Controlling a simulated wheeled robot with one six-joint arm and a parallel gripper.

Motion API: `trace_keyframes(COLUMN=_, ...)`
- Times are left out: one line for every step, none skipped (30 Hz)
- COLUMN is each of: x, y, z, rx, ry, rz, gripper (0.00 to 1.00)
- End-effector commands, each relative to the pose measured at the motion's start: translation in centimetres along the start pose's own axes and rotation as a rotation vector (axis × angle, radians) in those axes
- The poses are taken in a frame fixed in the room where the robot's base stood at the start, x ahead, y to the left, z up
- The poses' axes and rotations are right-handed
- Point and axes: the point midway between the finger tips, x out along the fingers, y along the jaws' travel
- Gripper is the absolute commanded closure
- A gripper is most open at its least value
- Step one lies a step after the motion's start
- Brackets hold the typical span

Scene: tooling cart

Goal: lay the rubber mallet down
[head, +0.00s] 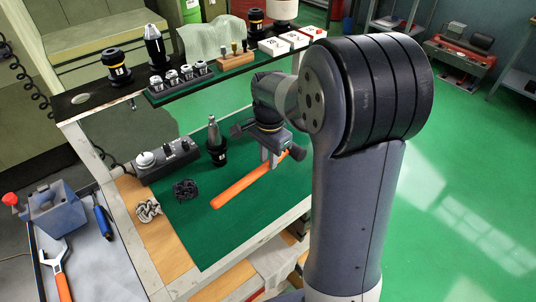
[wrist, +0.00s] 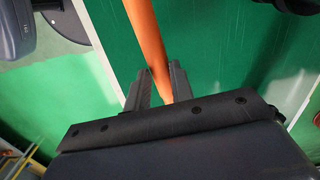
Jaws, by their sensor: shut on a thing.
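The rubber mallet's orange handle (head: 243,188) slants over the green mat (head: 215,245) on the cart. My gripper (head: 270,161) points down and is shut on the handle near its upper right end. In the wrist view, the handle (wrist: 147,38) runs from the top edge down between the two fingers of my gripper (wrist: 158,88). A dark piece at the handle's upper right end, beside my arm, may be the mallet's head; I cannot tell for sure. Whether the handle touches the mat or hangs just above it is unclear.
A dark tool holder (head: 215,145) stands upright left of my gripper. A grey control box (head: 167,160) and a dark coiled item (head: 186,190) lie further left. A shelf (head: 205,76) with tools crosses behind. The mat's front left part is clear.

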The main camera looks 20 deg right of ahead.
Motion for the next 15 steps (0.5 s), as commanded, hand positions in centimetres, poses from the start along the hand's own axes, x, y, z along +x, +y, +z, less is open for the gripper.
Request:
trace_keyframes(x=0.8, y=0.0, z=-0.1, rx=0.0, ry=0.001, rz=-0.002, gripper=1.0)
trace_keyframes(x=1.0, y=0.0, z=-0.1, rx=0.0, ry=0.001, rz=-0.001, gripper=1.0)
trace_keyframes(x=1.4, y=0.0, z=-0.1, rx=0.0, ry=0.001, rz=-0.001, gripper=1.0)
trace_keyframes(x=1.7, y=0.0, z=-0.1, rx=0.0, ry=0.001, rz=-0.001, gripper=1.0)
trace_keyframes(x=2.0, y=0.0, z=-0.1, rx=-0.001, ry=0.001, rz=-0.001, gripper=1.0)
trace_keyframes(x=2.3, y=0.0, z=-0.1, rx=-0.001, ry=0.001, rz=-0.001, gripper=1.0)
trace_keyframes(x=2.6, y=0.0, z=-0.1, rx=-0.001, ry=0.001, rz=-0.001, gripper=1.0)
trace_keyframes(x=2.9, y=0.0, z=-0.1, rx=-0.001, ry=0.001, rz=-0.001, gripper=1.0)
trace_keyframes(x=3.2, y=0.0, z=-0.1, rx=-0.001, ry=0.001, rz=-0.001, gripper=1.0)
trace_keyframes(x=3.5, y=0.0, z=-0.1, rx=-0.001, ry=0.001, rz=-0.001, gripper=1.0)
trace_keyframes(x=3.8, y=0.0, z=-0.1, rx=-0.001, ry=0.001, rz=-0.001, gripper=1.0)
trace_keyframes(x=4.1, y=0.0, z=-0.1, rx=-0.001, ry=0.001, rz=0.0, gripper=1.0)
trace_keyframes(x=4.3, y=0.0, z=-0.1, rx=-0.001, ry=0.001, rz=0.0, gripper=1.0)
trace_keyframes(x=4.6, y=0.0, z=-0.1, rx=-0.001, ry=0.001, rz=0.0, gripper=1.0)
trace_keyframes(x=4.9, y=0.0, z=-0.1, rx=-0.001, ry=0.001, rz=0.0, gripper=1.0)
